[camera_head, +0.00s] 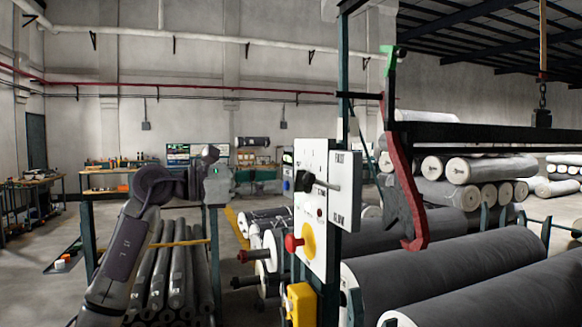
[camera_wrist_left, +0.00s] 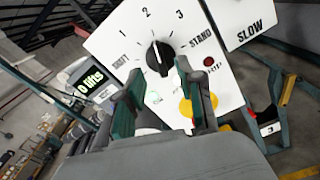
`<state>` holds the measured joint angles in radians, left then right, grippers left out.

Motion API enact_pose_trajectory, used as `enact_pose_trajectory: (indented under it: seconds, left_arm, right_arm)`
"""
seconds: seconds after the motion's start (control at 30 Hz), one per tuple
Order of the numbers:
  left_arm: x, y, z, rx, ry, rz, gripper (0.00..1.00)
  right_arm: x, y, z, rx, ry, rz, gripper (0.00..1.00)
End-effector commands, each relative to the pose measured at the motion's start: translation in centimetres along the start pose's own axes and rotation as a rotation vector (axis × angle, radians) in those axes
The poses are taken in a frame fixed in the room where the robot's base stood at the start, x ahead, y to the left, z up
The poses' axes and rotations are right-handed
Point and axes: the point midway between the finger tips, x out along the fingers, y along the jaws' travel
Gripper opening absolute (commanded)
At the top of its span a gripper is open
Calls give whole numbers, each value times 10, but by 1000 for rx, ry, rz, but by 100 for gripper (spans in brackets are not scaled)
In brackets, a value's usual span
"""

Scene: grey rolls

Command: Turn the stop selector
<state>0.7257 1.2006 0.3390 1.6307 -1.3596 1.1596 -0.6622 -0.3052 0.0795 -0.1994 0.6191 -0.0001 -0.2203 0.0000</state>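The stop selector is a black round knob (camera_wrist_left: 160,57) on a white panel (camera_wrist_left: 225,90), with the marks 1, 2, 3 and STAND around it. Its white line appears to point towards 2. In the head view the knob (camera_head: 303,182) sits on the upper part of the panel (camera_head: 313,160). My left gripper (camera_wrist_left: 160,72) is open, with one finger on each side of the knob's lower edge in the wrist view. I cannot tell whether they touch it. In the head view the left gripper (camera_head: 217,187) is left of the panel. My right gripper is not in view.
A red button (camera_head: 292,243) on a yellow disc (camera_head: 308,241) is below the knob. A FAST/SLOW plate (camera_head: 345,190) is right of it. A red hooked arm (camera_head: 400,190) hangs further right. Large grey rolls (camera_head: 450,265) fill the right; thin rolls (camera_head: 177,275) lie left.

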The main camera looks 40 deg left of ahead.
Motion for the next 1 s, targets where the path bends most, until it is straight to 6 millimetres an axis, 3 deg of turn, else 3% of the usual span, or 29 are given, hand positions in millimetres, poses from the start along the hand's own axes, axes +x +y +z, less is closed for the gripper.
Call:
enact_pose_trajectory:
  seconds: [0.03,0.3,0.67,0.9,1.0]
  left_arm:
    - [10,2,6,-2,-3,-2,38]
    - [45,1,2,-3,-2,0,38]
    - [51,0,0,-2,-1,0,38]
    - [50,0,0,-2,-1,0,1]
    - [50,0,0,-2,-1,0,0]
  right_arm:
    - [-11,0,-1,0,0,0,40]
    - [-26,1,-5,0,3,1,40]
    - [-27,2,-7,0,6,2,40]
    - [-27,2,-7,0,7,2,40]
    - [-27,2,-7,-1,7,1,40]
